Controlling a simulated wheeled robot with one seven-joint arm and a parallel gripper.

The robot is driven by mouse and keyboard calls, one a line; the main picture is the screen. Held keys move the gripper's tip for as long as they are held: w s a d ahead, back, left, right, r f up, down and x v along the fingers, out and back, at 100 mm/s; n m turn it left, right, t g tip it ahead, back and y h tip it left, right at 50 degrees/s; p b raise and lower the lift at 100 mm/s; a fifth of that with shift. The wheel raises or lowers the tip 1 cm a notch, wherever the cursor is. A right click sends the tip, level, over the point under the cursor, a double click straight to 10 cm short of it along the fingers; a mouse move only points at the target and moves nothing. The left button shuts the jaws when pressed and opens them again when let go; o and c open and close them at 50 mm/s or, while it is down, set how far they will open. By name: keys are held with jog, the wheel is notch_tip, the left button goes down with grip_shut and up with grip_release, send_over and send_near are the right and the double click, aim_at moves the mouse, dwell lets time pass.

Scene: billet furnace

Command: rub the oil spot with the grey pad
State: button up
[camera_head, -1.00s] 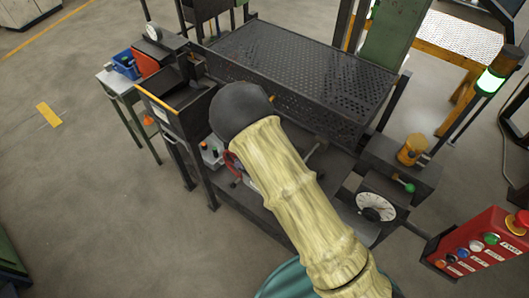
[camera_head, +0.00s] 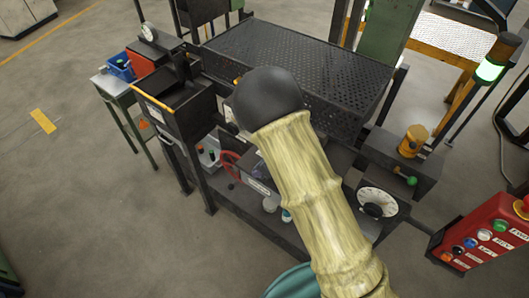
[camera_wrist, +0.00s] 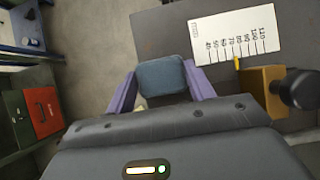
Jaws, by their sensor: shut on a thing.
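The grey pad (camera_wrist: 162,76), a blue-grey block with rounded corners, shows in the wrist view. My gripper (camera_wrist: 160,82) is shut on it, with one purple finger at each side. The pad is in front of a dark plate edge and the grey floor; I cannot tell whether it touches anything. In the head view my arm hides the gripper and the pad. I cannot make out the oil spot in either view.
A white scale card (camera_wrist: 235,38) lies on a dark surface (camera_wrist: 165,30), beside a brass block (camera_wrist: 262,92) and a dark knob. The head view shows a perforated black cover (camera_head: 300,65), a dial (camera_head: 377,203) and a red button box (camera_head: 483,240). Open floor lies left.

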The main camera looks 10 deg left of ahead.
notch_tip(320, 180, up, 3)
jog(key=shift+w+f, duration=0.1)
jog(key=shift+f, duration=0.1)
jog(key=shift+a+r+p, duration=0.1)
jog(key=shift+r+p, duration=1.95)
jog(key=shift+r, duration=0.65)
jog(key=shift+w+r, duration=0.1)
jog(key=shift+s, duration=0.3)
jog(key=shift+w, duration=0.1)
